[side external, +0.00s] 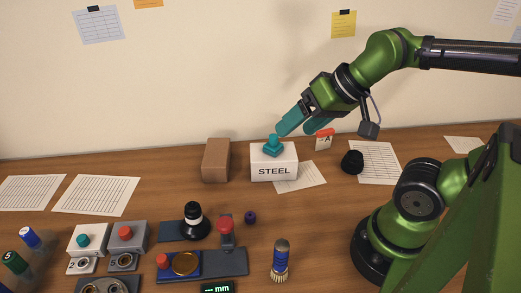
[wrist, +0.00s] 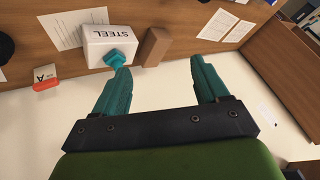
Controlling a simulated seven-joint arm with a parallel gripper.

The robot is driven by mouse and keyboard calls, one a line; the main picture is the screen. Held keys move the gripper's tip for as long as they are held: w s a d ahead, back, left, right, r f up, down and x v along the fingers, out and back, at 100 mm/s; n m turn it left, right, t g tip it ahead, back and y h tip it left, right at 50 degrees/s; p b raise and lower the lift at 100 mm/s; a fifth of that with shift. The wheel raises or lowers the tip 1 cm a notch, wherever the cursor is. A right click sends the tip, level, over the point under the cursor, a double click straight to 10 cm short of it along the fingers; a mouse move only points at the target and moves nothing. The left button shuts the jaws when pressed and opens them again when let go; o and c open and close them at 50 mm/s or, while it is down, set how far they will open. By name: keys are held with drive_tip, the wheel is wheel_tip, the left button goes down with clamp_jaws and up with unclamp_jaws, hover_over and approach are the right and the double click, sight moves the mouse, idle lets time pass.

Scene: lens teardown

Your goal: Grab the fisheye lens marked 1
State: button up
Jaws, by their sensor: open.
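I cannot make out a lens marked 1 in either view. In the side view, small plates with round lens-like pieces lie at the lower left, one marked 2 (side external: 82,265) and one that looks marked 5 (side external: 122,262). My gripper (side external: 296,131) is open and empty, up near the wall above the back of the table. Its teal fingers also show in the wrist view (wrist: 160,68). It is far from the marked plates, close to a white STEEL box (side external: 274,171) with a teal knob (side external: 273,147) on top. The box also shows in the wrist view (wrist: 107,40).
A brown block (side external: 216,160) stands left of the STEEL box. A red-and-white A marker (side external: 324,139) and a black knob-like object (side external: 352,161) are to the right.

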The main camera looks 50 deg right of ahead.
drive_tip(key=n+g+h, duration=0.2)
drive_tip(key=n+g, duration=0.5)
drive_tip(key=n, duration=0.2)
approach(191, 204)
drive_tip(key=f, duration=0.7)
drive_tip(key=shift+d+f, duration=0.3)
drive_tip(key=shift+a+f, duration=0.15)
drive_tip(key=shift+f, duration=1.2)
drive_tip(key=shift+a+f, duration=0.15)
drive_tip(key=shift+f, duration=1.2)
drive_tip(key=shift+c, duration=0.3)
drive_tip(key=c, duration=1.2)
